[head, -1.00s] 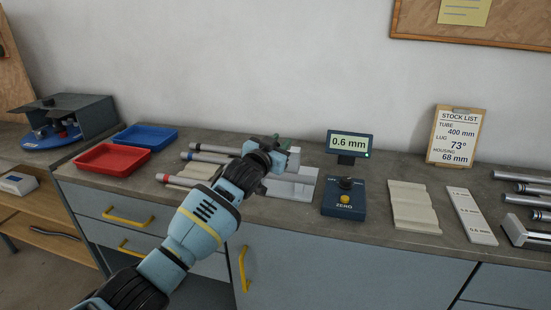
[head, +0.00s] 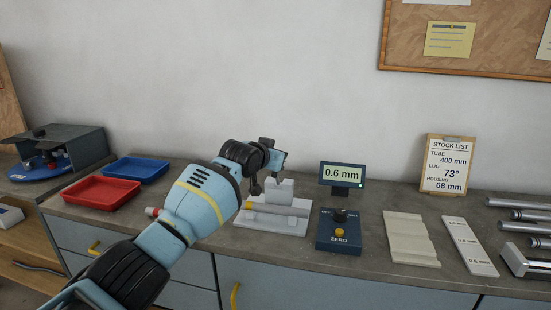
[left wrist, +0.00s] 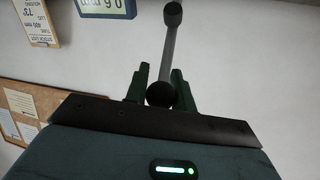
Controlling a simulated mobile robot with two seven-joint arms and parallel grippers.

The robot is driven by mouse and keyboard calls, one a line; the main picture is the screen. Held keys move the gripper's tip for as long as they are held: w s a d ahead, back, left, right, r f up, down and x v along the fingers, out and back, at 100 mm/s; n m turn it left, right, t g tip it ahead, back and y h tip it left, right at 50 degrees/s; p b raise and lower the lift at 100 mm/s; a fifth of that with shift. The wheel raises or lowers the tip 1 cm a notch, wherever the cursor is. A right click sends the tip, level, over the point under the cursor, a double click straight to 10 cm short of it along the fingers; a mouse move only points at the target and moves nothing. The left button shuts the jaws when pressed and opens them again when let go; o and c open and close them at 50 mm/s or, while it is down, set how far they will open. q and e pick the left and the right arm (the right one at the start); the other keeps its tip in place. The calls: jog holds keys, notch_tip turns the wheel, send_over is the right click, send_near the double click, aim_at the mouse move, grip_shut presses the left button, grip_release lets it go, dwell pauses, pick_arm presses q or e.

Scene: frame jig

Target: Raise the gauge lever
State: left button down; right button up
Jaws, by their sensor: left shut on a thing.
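My left gripper (head: 276,158) is above the pale gauge fixture (head: 279,192) in the head view. In the left wrist view its two green fingers (left wrist: 161,84) are shut on the gauge lever (left wrist: 169,50), a grey rod with a black ball at each end. In the head view my wrist covers most of the lever. The gauge display (head: 343,174) reads 0.6 mm. My right gripper is not in view.
A blue box with a ZERO button (head: 338,238) stands right of the fixture. Further right are a beige block (head: 410,238), a white strip (head: 470,246) and several metal tubes. Red (head: 103,193) and blue (head: 136,170) trays are at left. The wall is behind.

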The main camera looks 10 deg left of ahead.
pick_arm(q)
jog(key=shift+w+a+f+g, duration=0.15)
jog(key=shift+w+f+g, duration=0.25)
jog(key=shift+f+g, duration=0.1)
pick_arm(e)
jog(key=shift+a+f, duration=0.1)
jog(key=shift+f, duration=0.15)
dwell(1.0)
pick_arm(q)
jog(key=c, duration=1.6)
grip_release()
jog(key=o, duration=0.4)
jog(key=shift+w+r, duration=0.15)
jog(key=shift+o, duration=0.2)
jog(key=shift+r, duration=0.2)
jog(key=shift+s+r, duration=0.45)
jog(key=shift+s, duration=0.15)
jog(key=p+v, duration=0.2)
jog(key=v, duration=0.4)
jog(key=shift+s+f+p, duration=0.15)
jog(key=shift+s+p, duration=0.15)
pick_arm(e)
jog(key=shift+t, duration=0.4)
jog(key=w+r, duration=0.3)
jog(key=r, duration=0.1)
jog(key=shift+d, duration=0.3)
